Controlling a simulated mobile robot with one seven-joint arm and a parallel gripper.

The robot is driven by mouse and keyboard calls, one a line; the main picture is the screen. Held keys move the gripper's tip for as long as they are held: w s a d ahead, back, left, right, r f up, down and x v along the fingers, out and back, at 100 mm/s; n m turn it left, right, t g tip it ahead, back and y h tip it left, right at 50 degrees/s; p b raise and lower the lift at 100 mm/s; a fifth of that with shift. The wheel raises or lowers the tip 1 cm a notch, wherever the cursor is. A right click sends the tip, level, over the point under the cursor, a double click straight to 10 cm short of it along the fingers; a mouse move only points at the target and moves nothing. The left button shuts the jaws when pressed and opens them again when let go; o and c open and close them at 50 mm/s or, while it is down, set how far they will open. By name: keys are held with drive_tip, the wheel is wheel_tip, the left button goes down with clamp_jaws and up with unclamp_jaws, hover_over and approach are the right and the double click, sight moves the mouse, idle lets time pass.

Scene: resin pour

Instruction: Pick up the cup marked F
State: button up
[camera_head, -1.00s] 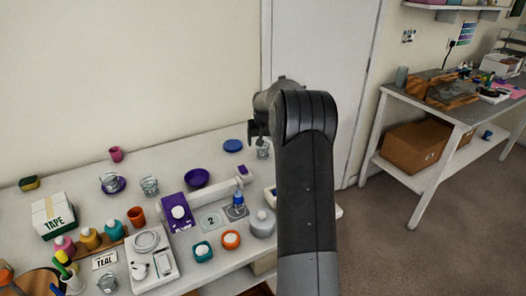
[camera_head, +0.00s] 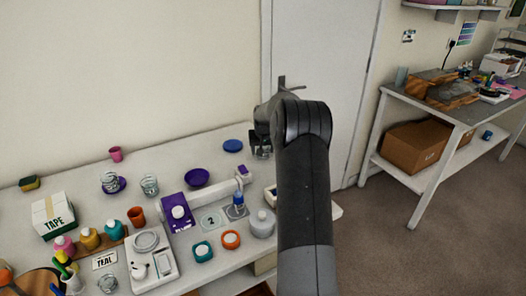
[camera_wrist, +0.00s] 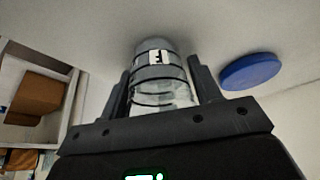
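The cup marked F (camera_wrist: 160,72) is a clear cup with dark rings and a black letter on a white label. In the wrist view it stands between the two fingers of my gripper (camera_wrist: 160,78), one finger close along each side. Any gap to the fingers is very narrow, and I see no clear grip. In the head view the cup (camera_head: 263,153) is on the table at its far right, partly hidden under my gripper (camera_head: 256,141).
A blue disc (camera_head: 233,145) lies just left of the cup and also shows in the wrist view (camera_wrist: 250,71). A purple bowl (camera_head: 197,177) and other clear cups (camera_head: 149,186) stand further left. A grey bottle (camera_head: 262,224) stands nearer the front edge. A door is behind.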

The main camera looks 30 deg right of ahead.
drive_tip(key=c, duration=0.6)
